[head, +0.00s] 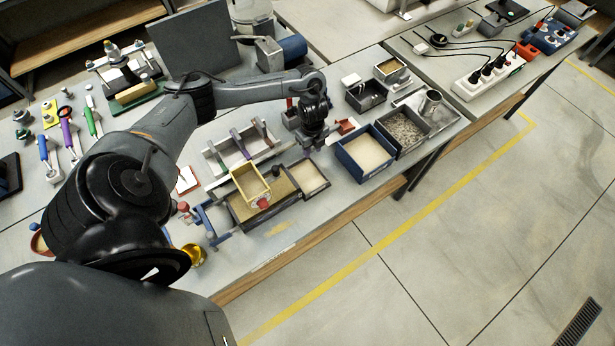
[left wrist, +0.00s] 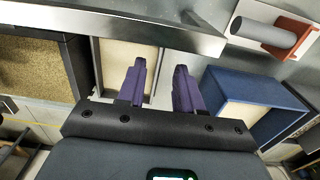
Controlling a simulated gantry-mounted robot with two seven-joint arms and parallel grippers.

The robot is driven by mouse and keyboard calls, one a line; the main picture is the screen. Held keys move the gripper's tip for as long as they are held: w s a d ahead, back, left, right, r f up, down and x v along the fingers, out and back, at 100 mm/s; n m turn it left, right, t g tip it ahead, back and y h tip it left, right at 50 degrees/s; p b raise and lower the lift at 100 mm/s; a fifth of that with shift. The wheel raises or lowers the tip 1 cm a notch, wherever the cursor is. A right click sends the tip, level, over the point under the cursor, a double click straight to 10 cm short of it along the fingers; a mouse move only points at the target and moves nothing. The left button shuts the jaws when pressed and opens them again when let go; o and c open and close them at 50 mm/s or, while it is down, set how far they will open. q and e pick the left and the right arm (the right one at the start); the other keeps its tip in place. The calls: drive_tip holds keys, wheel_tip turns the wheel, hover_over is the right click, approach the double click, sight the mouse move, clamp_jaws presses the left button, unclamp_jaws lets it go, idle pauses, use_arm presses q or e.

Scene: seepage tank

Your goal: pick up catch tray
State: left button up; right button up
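No label marks the catch tray. A small dark-rimmed tray with a pale bottom (head: 311,176) lies near the front table edge, against a longer dark tray with a brown granular bottom (head: 283,187). The small tray also shows in the left wrist view (left wrist: 114,62). My left gripper (head: 308,149) points down near its far end. In the left wrist view my purple fingers (left wrist: 160,70) are apart, with the tray's right wall appearing between them. Nothing is held, and contact with the wall cannot be told. My right gripper is not in view.
A blue bin with pale contents (head: 364,153) stands right of the gripper, beside a gravel bin (head: 404,129). A long metal-edged channel (head: 238,148) lies behind the trays. A red block with a grey cylinder (head: 346,126) is close by. A yellow bin (head: 250,184) sits over the brown tray.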

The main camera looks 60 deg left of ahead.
sight(307, 176)
use_arm(q)
drive_tip(key=shift+f, duration=2.6)
clamp_jaws()
